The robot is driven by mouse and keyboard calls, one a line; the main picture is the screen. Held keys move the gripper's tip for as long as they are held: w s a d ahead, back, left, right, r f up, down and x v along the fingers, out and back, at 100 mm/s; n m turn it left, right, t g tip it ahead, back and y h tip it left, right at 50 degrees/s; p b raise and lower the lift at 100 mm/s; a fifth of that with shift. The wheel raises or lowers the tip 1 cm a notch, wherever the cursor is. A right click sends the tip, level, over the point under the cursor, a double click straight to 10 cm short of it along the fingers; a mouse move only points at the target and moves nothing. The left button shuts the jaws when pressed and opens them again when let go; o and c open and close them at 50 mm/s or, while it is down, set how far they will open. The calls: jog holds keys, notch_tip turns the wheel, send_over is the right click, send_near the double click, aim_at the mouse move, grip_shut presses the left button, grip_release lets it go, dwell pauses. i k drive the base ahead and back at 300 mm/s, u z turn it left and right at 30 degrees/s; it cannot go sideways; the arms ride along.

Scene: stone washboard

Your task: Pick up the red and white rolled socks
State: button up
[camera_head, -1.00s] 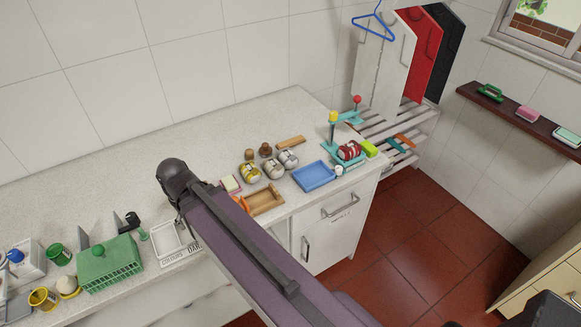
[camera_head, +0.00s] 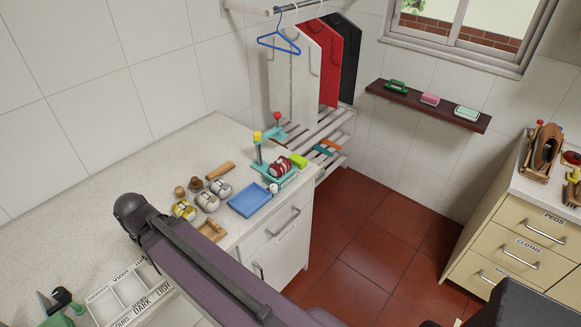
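The red and white rolled socks (camera_head: 281,168) sit near the right end of the stone counter (camera_head: 130,170). They rest on or in a teal stand (camera_head: 260,166) with a yellow-topped post and a red knob. My arm crosses the lower middle of the head view, in front of the counter. My gripper cannot be made out in this view, so nothing shows of its fingers.
A blue tray (camera_head: 249,200) lies left of the socks, with several rolled socks (camera_head: 207,201) beside it. A slatted rack (camera_head: 322,130) stands beyond. Red floor is open on the right; a drawer cabinet (camera_head: 515,245) stands there.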

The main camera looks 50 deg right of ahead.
aim_at(282, 165)
jog(key=z, duration=1.45)
jog(key=k, duration=0.9)
jog(key=u, duration=0.05)
jog(key=i, duration=0.8)
jog(key=z, duration=0.05)
